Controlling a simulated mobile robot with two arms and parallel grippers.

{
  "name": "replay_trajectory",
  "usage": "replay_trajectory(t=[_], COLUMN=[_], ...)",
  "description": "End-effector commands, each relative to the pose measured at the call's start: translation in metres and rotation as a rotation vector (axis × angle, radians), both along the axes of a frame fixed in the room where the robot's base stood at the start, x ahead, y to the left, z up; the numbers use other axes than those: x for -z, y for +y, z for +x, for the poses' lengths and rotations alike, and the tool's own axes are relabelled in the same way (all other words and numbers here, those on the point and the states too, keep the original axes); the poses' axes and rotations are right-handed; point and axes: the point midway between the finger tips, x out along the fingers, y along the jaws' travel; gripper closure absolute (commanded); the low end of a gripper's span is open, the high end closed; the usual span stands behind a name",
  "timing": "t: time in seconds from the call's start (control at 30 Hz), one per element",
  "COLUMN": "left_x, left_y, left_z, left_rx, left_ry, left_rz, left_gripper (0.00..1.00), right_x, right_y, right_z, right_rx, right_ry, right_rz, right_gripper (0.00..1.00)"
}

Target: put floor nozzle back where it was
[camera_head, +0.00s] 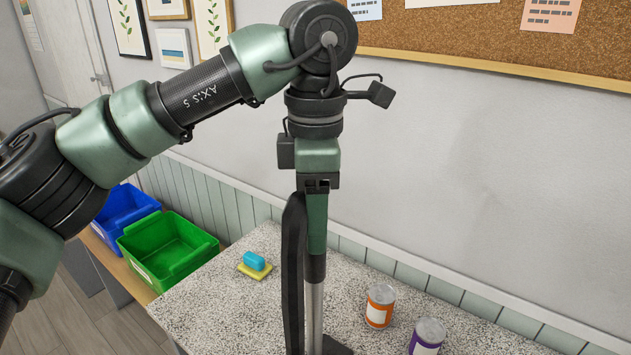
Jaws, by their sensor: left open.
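My left gripper (304,300) points down over the speckled counter in the middle of the picture. Its jaws are open, with a long black finger at the left. Just right of that finger, a silver tube runs down towards a dark flat foot (337,347) at the bottom edge. The tube and foot look like the floor nozzle, but the gripper covers part of them and the frame cuts off the foot. I cannot tell whether the gripper touches them. My right gripper is not in view.
An orange-labelled can (379,306) and a purple-labelled can (427,338) stand to the right on the counter (220,305). A blue piece on a yellow pad (255,265) lies left. A green bin (167,250) and a blue bin (124,207) stand further left. A wall closes the back.

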Motion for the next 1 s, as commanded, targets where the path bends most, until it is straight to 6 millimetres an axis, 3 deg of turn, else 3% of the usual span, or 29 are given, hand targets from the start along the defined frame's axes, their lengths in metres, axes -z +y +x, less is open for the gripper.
replay_trajectory(t=[0.13, 0.3, 0.43, 0.6, 1.0], left_x=[-0.031, -0.070, -0.089, -0.099, -0.100], left_y=[-0.001, -0.001, 0.000, -0.001, -0.001], left_z=[0.000, 0.000, 0.000, 0.000, 0.000], left_rx=[-0.002, -0.003, -0.001, 0.000, 0.001], left_ry=[-0.005, -0.006, -0.004, -0.001, -0.001], left_rz=[-0.003, 0.001, 0.000, 0.000, -0.001], left_gripper=[0.46, 0.46, 0.46, 0.46, 0.46], right_x=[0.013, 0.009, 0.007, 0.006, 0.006], right_y=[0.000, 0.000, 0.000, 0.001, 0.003], right_z=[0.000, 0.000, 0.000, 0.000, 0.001], right_rx=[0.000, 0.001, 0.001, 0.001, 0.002], right_ry=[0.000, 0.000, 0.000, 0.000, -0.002], right_rz=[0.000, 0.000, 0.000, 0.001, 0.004], right_gripper=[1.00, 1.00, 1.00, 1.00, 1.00])
